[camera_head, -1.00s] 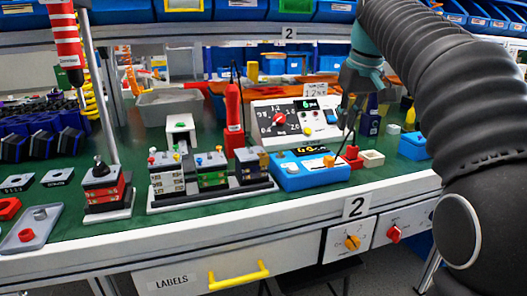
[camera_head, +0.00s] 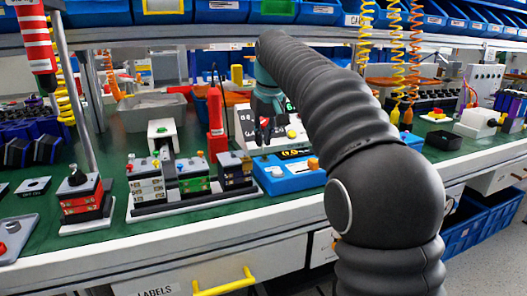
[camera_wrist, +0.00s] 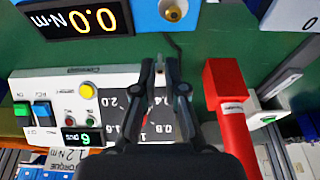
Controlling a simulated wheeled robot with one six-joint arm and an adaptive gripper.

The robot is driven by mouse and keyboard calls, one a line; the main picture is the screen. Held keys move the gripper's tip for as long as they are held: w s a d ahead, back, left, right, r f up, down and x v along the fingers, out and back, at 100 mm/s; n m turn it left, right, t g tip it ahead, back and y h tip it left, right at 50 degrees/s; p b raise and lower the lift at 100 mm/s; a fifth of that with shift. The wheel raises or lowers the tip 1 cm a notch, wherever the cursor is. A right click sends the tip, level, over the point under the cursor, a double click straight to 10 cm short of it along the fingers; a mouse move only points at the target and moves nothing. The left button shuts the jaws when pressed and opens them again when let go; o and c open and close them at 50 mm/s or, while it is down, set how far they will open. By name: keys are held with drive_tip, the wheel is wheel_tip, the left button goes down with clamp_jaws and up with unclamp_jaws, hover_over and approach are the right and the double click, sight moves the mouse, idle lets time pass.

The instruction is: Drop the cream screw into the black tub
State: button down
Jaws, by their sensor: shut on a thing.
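The black tub (camera_head: 443,140) is a small open box on the bench at the right of the head view, well right of my gripper. My gripper (camera_head: 264,132) is above the bench near the white dial panel; the wrist view shows its narrow fingers (camera_wrist: 160,66) close together. Only a small pale bit shows between them, which I take to be the cream screw (camera_wrist: 159,92); most of it is hidden by the fingers.
A white panel (camera_wrist: 50,92) with buttons and a dial lies below my gripper. An upright red tool (camera_head: 215,122) and a blue meter (camera_head: 290,176) stand close by. My arm hides some of the bench between gripper and tub. White blocks (camera_head: 477,123) stand beside the tub.

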drive_tip(key=shift+f+b, duration=0.55)
drive_tip(key=shift+f, duration=1.45)
drive_tip(key=shift+f, duration=0.15)
drive_tip(key=c, duration=1.2)
unclamp_jaws()
drive_tip(key=p+v, duration=0.2)
drive_tip(key=v, duration=1)
drive_tip(key=shift+p, duration=0.35)
